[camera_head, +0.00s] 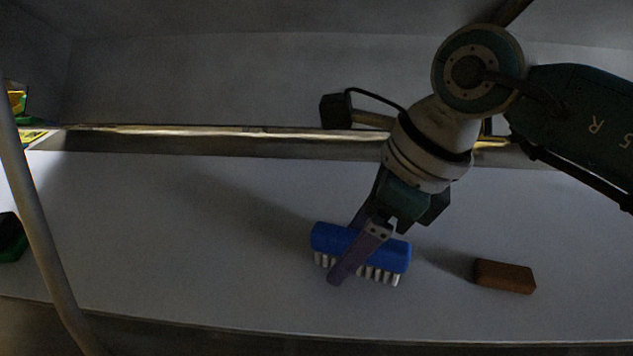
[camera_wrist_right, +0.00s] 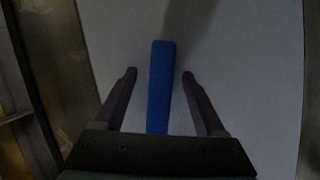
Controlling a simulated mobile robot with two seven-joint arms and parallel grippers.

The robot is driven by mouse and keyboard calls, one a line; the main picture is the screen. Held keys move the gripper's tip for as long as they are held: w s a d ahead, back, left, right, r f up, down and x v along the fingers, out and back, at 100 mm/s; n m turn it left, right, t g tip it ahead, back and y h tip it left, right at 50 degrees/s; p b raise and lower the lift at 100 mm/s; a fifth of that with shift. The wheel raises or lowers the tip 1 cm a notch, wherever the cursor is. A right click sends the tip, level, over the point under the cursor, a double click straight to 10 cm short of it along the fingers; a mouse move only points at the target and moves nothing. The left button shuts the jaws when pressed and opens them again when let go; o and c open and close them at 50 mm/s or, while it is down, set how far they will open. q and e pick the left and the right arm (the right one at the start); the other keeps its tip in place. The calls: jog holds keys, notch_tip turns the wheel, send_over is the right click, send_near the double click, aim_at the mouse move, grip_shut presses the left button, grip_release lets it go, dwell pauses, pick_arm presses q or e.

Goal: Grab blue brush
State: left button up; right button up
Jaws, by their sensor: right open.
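The blue brush (camera_head: 330,238) lies on the pale grey surface, its white bristles facing the front of the head view. In the right wrist view the blue brush (camera_wrist_right: 161,85) shows as a long narrow bar between the fingers. My right gripper (camera_head: 345,270) reaches down over the brush, and one finger crosses in front of it. In the right wrist view my right gripper (camera_wrist_right: 160,76) is open, with a visible gap on each side of the brush. My left gripper is not in view.
A brown block (camera_head: 504,276) lies to the right of the brush. A dark green object (camera_head: 10,238) stands at the left edge, near a slanted grey bar (camera_head: 35,205). A metal rail (camera_head: 230,131) runs along the back. The surface left of the brush is clear.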

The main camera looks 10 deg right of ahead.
jog(key=shift+f+b, duration=0.3)
dwell(0.5)
dwell(0.3)
grip_shut()
dwell(0.4)
